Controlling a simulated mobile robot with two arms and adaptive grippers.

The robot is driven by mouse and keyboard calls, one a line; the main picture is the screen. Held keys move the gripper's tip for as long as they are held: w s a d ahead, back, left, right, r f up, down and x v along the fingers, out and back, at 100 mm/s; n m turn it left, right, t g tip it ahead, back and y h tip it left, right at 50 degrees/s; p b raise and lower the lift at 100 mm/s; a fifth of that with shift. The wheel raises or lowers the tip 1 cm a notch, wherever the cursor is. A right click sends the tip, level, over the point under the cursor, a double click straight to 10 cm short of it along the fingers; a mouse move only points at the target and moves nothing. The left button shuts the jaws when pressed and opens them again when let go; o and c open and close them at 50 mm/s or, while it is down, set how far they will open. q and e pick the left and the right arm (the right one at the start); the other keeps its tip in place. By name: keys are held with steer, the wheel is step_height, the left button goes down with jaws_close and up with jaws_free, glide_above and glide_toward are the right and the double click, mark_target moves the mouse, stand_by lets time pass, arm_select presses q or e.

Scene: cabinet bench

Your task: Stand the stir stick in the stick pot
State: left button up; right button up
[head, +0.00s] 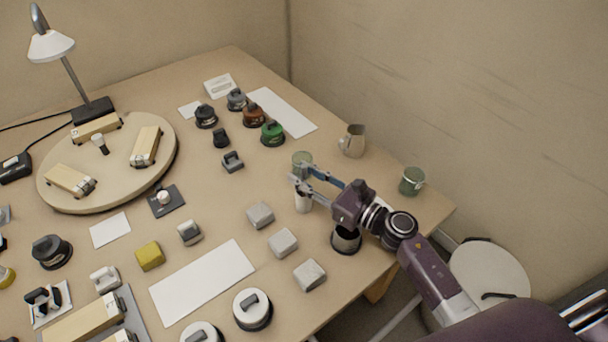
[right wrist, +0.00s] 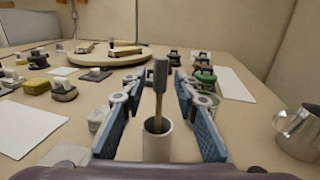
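The stir stick (right wrist: 160,88) has a pale wooden shaft and a thick dark grey top end. It stands nearly upright in a whitish cylindrical pot (right wrist: 157,146), which also shows in the head view (head: 303,203). My right gripper (head: 306,181) is open, with its blue-padded fingers on either side of the stick and visible gaps between. The stick is hard to make out in the head view, behind the fingers. The stick's lower end is hidden inside the pot. My left gripper is not in view.
A dark metal cup (head: 346,240) stands below my right wrist. A green glass (head: 302,160) is just behind the fingers. A metal pitcher (head: 353,141) and a green mug (head: 412,181) stand to the right. Several grey blocks (head: 283,242) lie in front. A round turntable (head: 60,160) is at left.

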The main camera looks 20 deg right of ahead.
steer(key=shift+r+p, duration=0.3)
steer(key=shift+p, duration=0.05)
steer(key=v, duration=0.2)
steer(key=b+v, duration=0.1)
steer(key=v, duration=0.1)
steer(key=b+v, duration=0.1)
steer(key=v, duration=0.1)
steer(key=shift+s+d+f, duration=0.15)
steer(key=shift+s+f, duration=0.05)
steer(key=shift+f, duration=0.1)
steer(key=shift+s+d+r, duration=0.15)
steer(key=shift+s+d, duration=0.1)
steer(key=shift+s, duration=0.2)
